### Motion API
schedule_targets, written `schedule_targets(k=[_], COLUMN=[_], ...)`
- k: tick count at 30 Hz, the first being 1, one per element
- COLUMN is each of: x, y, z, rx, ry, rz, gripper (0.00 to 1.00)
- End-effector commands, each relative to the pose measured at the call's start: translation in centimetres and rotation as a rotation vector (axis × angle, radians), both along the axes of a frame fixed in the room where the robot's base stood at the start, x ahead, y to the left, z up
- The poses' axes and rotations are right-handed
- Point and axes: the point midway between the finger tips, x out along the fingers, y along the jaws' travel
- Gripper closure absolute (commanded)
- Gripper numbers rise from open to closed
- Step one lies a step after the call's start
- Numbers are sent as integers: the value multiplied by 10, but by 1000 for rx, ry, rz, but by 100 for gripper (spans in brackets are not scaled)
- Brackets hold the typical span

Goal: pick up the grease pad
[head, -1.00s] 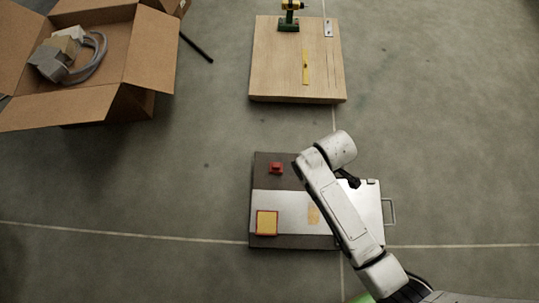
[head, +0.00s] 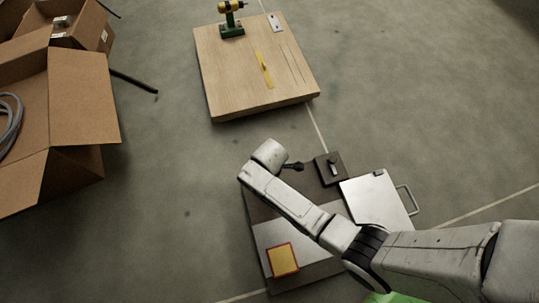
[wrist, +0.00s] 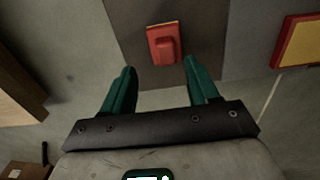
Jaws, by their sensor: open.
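A small red block with a raised grip (wrist: 163,45) lies on a dark surface in the wrist view; a thin yellow edge shows on it. A flat yellow square with a red border (head: 284,259) lies on the board's near left part and also shows at the upper right of the wrist view (wrist: 305,42). I cannot tell for sure which of the two is the grease pad. My gripper (wrist: 160,68) is open, its green fingers apart and empty. The red block appears just beyond and between the fingertips, not gripped. In the head view my arm hides the red block.
A dark and silver board (head: 270,236) carries these things. A dark block with a knob (head: 331,169) and a silver plate with a handle (head: 378,198) are at its right. A wooden platform (head: 230,80) with a drill (head: 231,22) is farther back. A cardboard box (head: 82,105) stands left.

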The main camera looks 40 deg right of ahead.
Motion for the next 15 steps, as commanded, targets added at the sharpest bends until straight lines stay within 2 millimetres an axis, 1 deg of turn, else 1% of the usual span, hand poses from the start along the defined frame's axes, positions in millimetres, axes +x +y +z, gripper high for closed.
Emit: schedule_targets(k=[1, 5, 8, 15], x=[0, 0, -2, -7], y=[0, 0, 1, 4], z=[-7, -10, -17, -48], rx=[0, 0, 0, 0], ry=[0, 0, 0, 0], rz=[0, -1, -1, -1], gripper=[40, 40, 40, 40])
